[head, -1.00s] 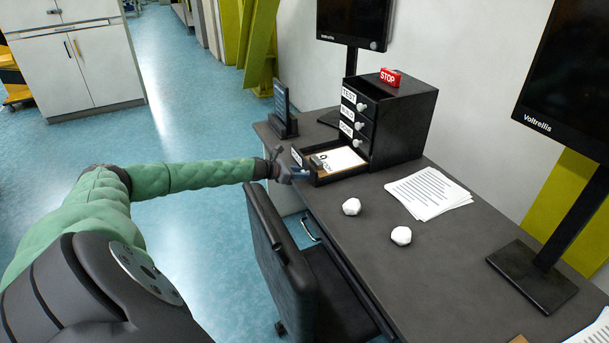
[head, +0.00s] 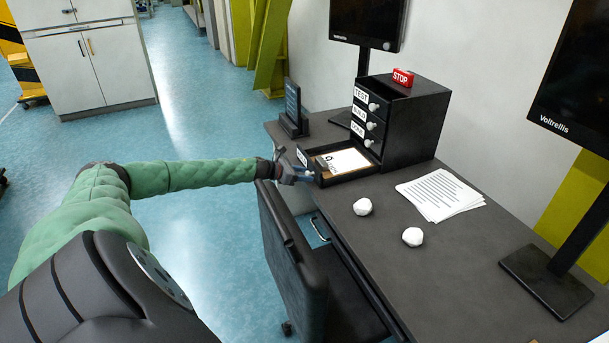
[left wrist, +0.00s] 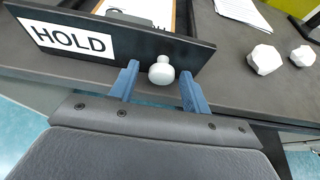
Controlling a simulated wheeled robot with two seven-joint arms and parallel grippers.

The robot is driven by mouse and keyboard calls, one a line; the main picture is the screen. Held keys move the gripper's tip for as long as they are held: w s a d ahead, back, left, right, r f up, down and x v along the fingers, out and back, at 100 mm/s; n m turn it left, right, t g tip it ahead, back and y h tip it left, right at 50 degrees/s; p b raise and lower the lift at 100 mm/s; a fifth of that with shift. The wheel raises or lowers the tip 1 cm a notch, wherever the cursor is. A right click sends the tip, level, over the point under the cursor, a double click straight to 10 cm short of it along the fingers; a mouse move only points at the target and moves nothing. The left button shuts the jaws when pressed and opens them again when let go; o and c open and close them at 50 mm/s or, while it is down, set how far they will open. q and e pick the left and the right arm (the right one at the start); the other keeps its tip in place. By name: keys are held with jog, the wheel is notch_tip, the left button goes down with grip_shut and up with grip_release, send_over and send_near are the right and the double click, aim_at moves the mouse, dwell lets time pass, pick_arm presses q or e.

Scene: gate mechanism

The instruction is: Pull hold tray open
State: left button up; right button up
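The hold tray (head: 345,177) is the lowest drawer of the black desk unit and stands pulled out, with white paper inside. In the left wrist view its black front (left wrist: 135,47) bears a HOLD label and a round white knob (left wrist: 161,70). My left gripper (head: 296,172) is at the front of this tray. In the left wrist view its blue fingers (left wrist: 160,88) are spread, one on each side of the knob, with gaps between. The right gripper is not in view.
The black unit (head: 421,124) has closed drawers above and a red STOP block (head: 402,78) on top. Two white crumpled lumps (head: 362,206) and a paper stack (head: 440,194) lie on the desk. A black chair (head: 290,255) stands in front of the desk.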

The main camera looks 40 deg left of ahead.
pick_arm(q)
jog(key=shift+r, duration=0.1)
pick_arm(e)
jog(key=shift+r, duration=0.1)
pick_arm(q)
jog(key=shift+b+v, duration=0.7)
jog(key=shift+v, duration=1.45)
jog(key=v, duration=0.3)
jog(key=shift+s+a, duration=0.1)
jog(key=shift+s, duration=0.15)
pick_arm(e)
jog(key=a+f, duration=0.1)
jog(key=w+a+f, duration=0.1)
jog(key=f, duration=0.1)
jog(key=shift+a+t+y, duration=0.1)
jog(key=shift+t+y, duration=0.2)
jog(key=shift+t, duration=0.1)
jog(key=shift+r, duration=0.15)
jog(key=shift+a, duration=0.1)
